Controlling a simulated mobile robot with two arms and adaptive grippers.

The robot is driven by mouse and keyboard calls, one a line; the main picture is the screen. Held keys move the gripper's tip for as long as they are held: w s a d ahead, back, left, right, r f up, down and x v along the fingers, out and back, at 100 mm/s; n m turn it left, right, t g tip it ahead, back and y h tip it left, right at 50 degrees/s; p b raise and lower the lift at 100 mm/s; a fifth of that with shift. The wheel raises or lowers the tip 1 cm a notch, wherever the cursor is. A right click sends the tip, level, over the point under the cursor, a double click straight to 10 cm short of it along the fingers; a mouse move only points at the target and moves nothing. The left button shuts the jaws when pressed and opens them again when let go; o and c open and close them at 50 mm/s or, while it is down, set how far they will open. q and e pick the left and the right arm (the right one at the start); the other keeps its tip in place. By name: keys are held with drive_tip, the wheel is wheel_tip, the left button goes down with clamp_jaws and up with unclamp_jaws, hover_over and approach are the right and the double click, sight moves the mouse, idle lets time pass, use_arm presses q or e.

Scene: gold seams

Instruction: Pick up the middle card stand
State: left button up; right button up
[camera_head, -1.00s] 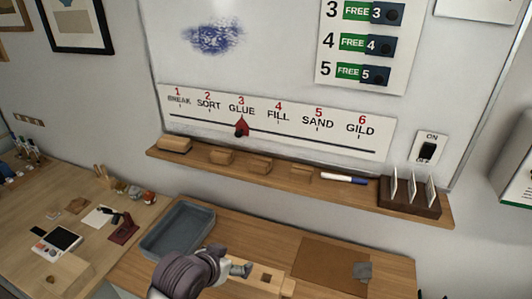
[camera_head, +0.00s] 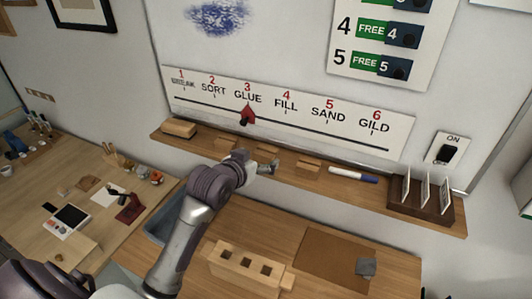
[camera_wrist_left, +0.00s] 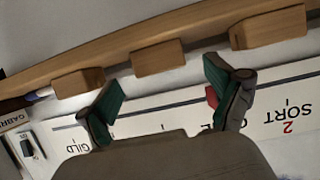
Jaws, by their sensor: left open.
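Three small wooden card stands sit on the wall ledge. In the head view, the left one (camera_head: 222,143) and right one (camera_head: 308,165) show clearly; the middle one (camera_head: 267,155) is partly hidden behind my left gripper (camera_head: 268,167). In the left wrist view, the picture is turned over, and the middle card stand (camera_wrist_left: 158,57) lies between the directions of my two open green-padded fingers (camera_wrist_left: 165,95), beyond their tips. No contact shows. The right stand (camera_wrist_left: 78,83) and left stand (camera_wrist_left: 268,27) flank it. My right gripper is out of view.
The wooden ledge (camera_head: 400,187) also holds a longer block (camera_head: 178,128), a marker (camera_head: 352,175) and a slotted card rack (camera_head: 422,204). A red pointer (camera_head: 247,116) sits on the step strip above. Below are a tray (camera_head: 160,222) and a block with holes (camera_head: 245,266).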

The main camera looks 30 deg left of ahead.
sight(263, 154)
use_arm(q)
drive_tip(key=shift+w+p, duration=0.8)
drive_tip(key=shift+w, duration=0.15)
drive_tip(key=shift+p+x, duration=0.35)
drive_tip(key=shift+x, duration=0.7)
drive_tip(key=shift+w+f, duration=0.35)
drive_tip(key=shift+f, duration=0.05)
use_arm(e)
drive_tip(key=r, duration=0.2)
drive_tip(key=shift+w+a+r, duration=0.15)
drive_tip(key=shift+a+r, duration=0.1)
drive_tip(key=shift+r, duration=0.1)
use_arm(q)
drive_tip(key=shift+s, duration=0.1)
drive_tip(key=c, duration=1.1)
drive_tip(key=shift+c, duration=0.6)
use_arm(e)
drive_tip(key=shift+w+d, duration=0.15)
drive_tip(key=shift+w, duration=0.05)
use_arm(q)
drive_tip(key=shift+r, duration=0.1)
